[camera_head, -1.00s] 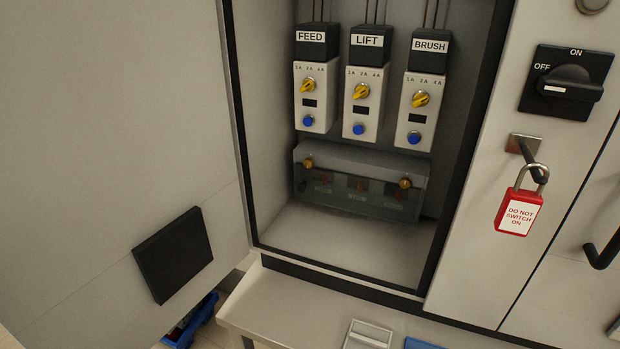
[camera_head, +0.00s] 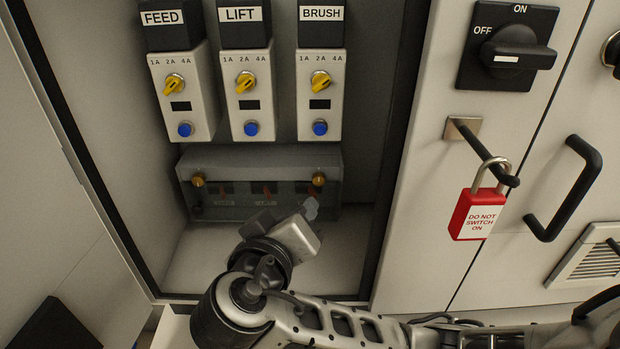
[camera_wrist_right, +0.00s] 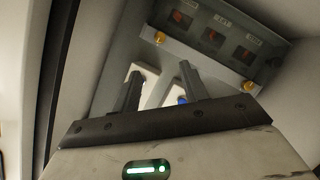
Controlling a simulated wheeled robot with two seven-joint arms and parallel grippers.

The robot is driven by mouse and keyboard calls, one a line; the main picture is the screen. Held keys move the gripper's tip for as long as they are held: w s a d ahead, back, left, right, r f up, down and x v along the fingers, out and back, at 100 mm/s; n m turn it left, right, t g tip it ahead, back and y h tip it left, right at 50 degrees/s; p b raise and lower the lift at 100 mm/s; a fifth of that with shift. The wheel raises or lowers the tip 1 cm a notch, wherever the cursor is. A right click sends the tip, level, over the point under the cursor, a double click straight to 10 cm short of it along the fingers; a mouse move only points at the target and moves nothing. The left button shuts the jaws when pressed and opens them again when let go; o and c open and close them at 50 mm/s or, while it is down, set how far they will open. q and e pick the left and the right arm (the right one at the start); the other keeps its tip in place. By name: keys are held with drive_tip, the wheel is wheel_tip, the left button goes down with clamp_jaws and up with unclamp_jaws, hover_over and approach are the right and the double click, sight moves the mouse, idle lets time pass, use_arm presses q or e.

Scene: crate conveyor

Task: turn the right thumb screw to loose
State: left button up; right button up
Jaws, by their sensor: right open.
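The right thumb screw (camera_head: 318,179) is a brass knob at the top right corner of a clear cover (camera_head: 262,205) low in the cabinet. The left thumb screw (camera_head: 198,181) is at the other top corner. The wrist view looks upside down; there the right screw (camera_wrist_right: 160,38) is at the left, the other (camera_wrist_right: 248,86) at the right. My right gripper (camera_head: 308,209) is in front of the cover's lower right part, below the right screw and apart from it. In the wrist view its two fingers (camera_wrist_right: 161,84) stand apart with nothing between them. My left gripper is out of view.
Three units marked FEED, LIFT and BRUSH (camera_head: 320,95) hang above the cover, with yellow knobs and blue buttons. The cabinet's right frame edge (camera_head: 398,150) is close to my arm. A red padlock (camera_head: 478,213) hangs from a hasp below the black ON/OFF switch (camera_head: 508,50).

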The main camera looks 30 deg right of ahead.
sight(318, 181)
drive_tip(key=x, duration=1.5)
drive_tip(key=shift+s+d+f+p, duration=0.1)
drive_tip(key=shift+f+p, duration=0.05)
drive_tip(key=shift+p, duration=0.15)
clamp_jaws()
